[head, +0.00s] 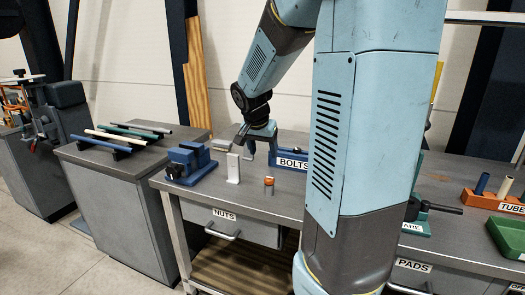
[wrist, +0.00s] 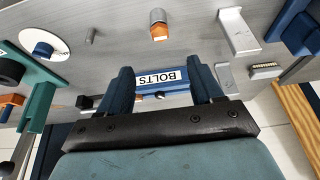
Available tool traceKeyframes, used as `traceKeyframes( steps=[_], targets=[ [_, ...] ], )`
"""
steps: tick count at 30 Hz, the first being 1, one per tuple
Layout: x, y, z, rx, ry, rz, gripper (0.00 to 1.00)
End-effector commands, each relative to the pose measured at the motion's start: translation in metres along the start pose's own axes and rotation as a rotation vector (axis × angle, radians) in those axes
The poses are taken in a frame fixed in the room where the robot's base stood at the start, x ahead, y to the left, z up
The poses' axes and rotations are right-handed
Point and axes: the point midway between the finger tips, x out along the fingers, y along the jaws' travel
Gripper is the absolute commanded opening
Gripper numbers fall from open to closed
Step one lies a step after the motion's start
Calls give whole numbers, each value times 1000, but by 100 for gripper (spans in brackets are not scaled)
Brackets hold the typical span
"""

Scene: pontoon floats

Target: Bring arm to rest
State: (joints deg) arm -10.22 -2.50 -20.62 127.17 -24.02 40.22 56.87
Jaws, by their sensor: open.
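My arm crosses the middle of the head view, bent down at the elbow, and hides part of the workbench. My gripper (head: 259,150) hangs above the bench, in front of the blue bin labelled BOLTS (head: 291,162). In the wrist view my gripper (wrist: 160,76) has its two dark blue fingers spread wide. Nothing is held between them. The BOLTS bin (wrist: 160,78) shows through the gap, beyond the fingers. Whether the fingers touch the bin cannot be told.
A blue vise (head: 190,163) sits at left. An orange TUBE holder (head: 494,201) and a green bin (head: 508,235) are at right. Drawers are shut.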

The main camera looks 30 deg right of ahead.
Motion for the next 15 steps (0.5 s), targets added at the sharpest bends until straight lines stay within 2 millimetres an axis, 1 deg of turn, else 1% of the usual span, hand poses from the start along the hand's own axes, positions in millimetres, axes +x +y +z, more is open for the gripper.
traceKeyframes(
  steps=[8, 11, 14, 15],
  targets=[
    [-1, 0, 1, -2, 0, -2, 65],
    [-9, 2, 5, -23, -5, -18, 65],
    [-25, 8, 16, -68, -13, -51, 65],
    [-33, 10, 22, -93, -18, -67, 65]
  ],
)
